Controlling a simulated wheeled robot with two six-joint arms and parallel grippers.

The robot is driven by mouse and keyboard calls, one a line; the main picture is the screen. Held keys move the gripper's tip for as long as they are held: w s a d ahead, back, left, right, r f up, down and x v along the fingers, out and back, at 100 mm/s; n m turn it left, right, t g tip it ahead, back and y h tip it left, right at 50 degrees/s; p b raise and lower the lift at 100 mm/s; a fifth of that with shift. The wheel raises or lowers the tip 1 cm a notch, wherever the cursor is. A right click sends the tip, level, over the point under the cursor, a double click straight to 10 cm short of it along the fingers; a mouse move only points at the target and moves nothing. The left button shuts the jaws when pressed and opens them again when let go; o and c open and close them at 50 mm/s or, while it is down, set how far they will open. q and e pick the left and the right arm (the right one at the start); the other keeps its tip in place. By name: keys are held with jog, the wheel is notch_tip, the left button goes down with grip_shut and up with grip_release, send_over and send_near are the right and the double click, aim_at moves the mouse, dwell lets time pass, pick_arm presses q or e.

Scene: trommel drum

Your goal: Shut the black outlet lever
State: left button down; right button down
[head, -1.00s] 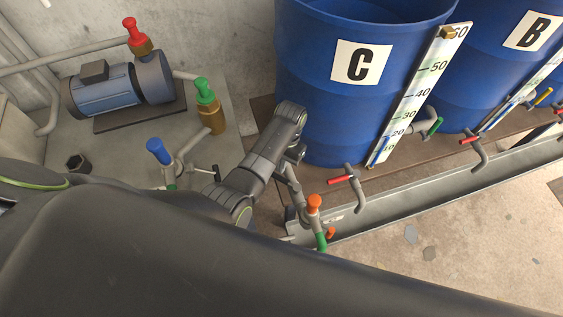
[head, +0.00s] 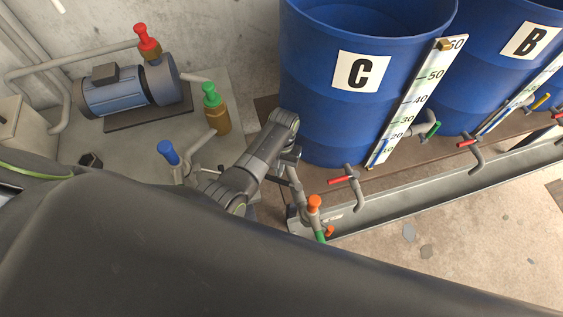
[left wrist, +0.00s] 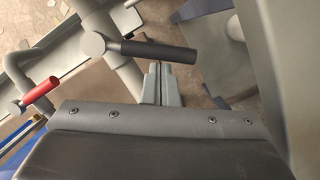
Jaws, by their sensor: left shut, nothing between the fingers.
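The black lever (left wrist: 150,49) shows in the left wrist view as a dark bar running right from a round grey hub on a grey pipe (left wrist: 127,75). My left gripper (left wrist: 159,68) is shut and empty. Its fingertips are close below the lever's middle in that view; I cannot tell whether they touch it. In the head view my left arm reaches in beside the blue drum C (head: 318,115), and the lever cannot be made out clearly there. My right gripper is not in view.
An orange-handled valve (head: 313,202) stands by the end of the grey trough (head: 400,190). A red-handled tap (head: 343,179) hangs over the trough. Blue (head: 168,153) and green (head: 211,95) valve handles and a pump (head: 122,92) stand left of my arm. Floor at lower right is clear.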

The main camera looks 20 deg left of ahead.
aim_at(273, 179)
pick_arm(q)
jog(key=s+n+p, duration=0.2)
jog(key=n+p, duration=0.1)
jog(key=shift+s+a+r+h, duration=0.15)
jog(key=shift+s+a+h, duration=0.05)
jog(key=shift+a+h, duration=0.1)
jog(key=shift+s+p, duration=0.7)
jog(key=shift+p, duration=0.45)
jog(key=shift+s+f, duration=0.1)
jog(key=shift+f, duration=0.15)
jog(key=shift+r, duration=0.15)
